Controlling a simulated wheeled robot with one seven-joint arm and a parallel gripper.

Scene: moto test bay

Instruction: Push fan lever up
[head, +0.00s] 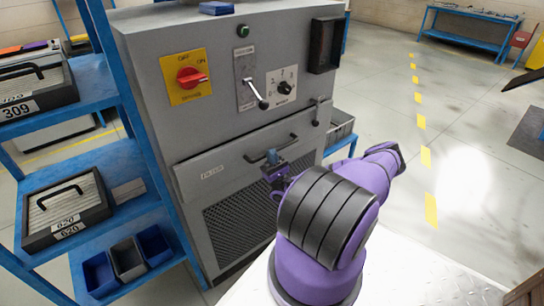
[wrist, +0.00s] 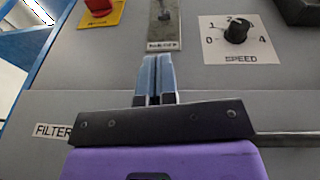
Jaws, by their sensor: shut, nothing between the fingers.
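The fan lever (head: 256,95) is on a narrow metal plate on the grey cabinet's front. In the wrist view the lever's plate (wrist: 164,30) is at the top centre, with only part of the lever (wrist: 163,13) in frame. My gripper (head: 271,155) is in front of the cabinet, below the lever and apart from it. In the wrist view its blue fingers (wrist: 158,60) are together and empty, pointing up towards the label under the plate.
A red switch (head: 190,77) on a yellow plate is left of the lever, and a speed dial (head: 286,88) is right of it. A black box (head: 325,45) is at upper right. A drawer handle (head: 270,150) is behind my gripper. Blue shelving (head: 90,172) stands at left.

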